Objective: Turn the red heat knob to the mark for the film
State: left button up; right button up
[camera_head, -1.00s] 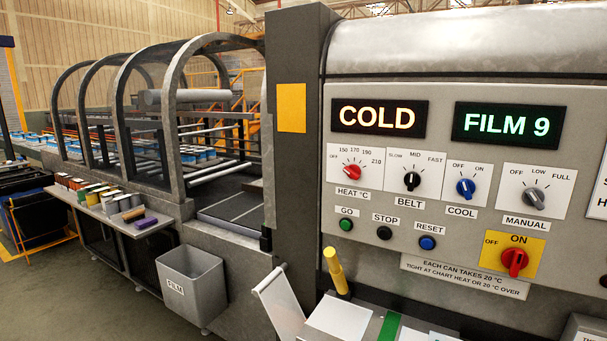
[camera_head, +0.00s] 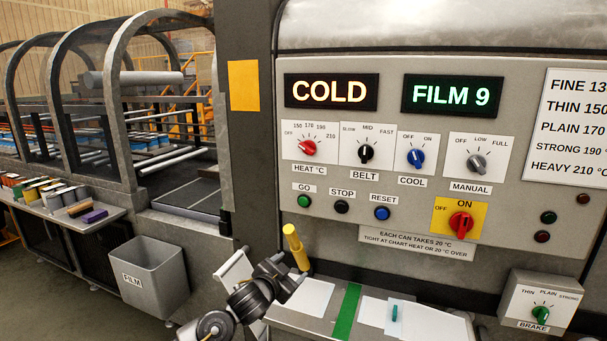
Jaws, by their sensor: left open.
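The red heat knob (camera_head: 307,148) sits on a white dial plate marked OFF, 150, 170, 190 and 210, above the label HEAT °C. Its pointer is too small to read surely; it seems turned to the left, near the OFF side. My left gripper (camera_head: 293,279) is low in the picture, below the knob and apart from it, beside a yellow handle (camera_head: 295,246). It is open, and I see nothing held in it. A film chart (camera_head: 578,128) at the right lists heats by film, cut off at the edge. My right gripper is not in view.
Displays read COLD (camera_head: 331,91) and FILM 9 (camera_head: 452,95). Belt (camera_head: 366,154), cool (camera_head: 416,157) and manual (camera_head: 476,162) knobs stand right of the heat knob. A red ON/OFF switch (camera_head: 460,224) and buttons lie below. A shelf (camera_head: 297,318) with papers juts out underneath.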

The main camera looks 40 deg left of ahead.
aim_at(305, 151)
pick_arm(q)
jog(key=w+a+r+m+t, duration=0.2)
jog(key=r+t, duration=0.5)
jog(key=r, duration=2)
jog(key=shift+g+h, duration=0.3)
jog(key=shift+h, duration=0.1)
jog(key=p+x, duration=0.1)
jog(key=x, duration=0.2)
jog(key=a+p+x, duration=0.1)
jog(key=p+x, duration=0.1)
jog(key=x, duration=0.1)
jog(key=p+x, duration=0.1)
jog(key=x, duration=0.2)
jog(key=shift+a+r+p, duration=0.1)
jog(key=shift+a+p, duration=0.05)
jog(key=shift+p, duration=0.15)
jog(key=shift+w, duration=0.55)
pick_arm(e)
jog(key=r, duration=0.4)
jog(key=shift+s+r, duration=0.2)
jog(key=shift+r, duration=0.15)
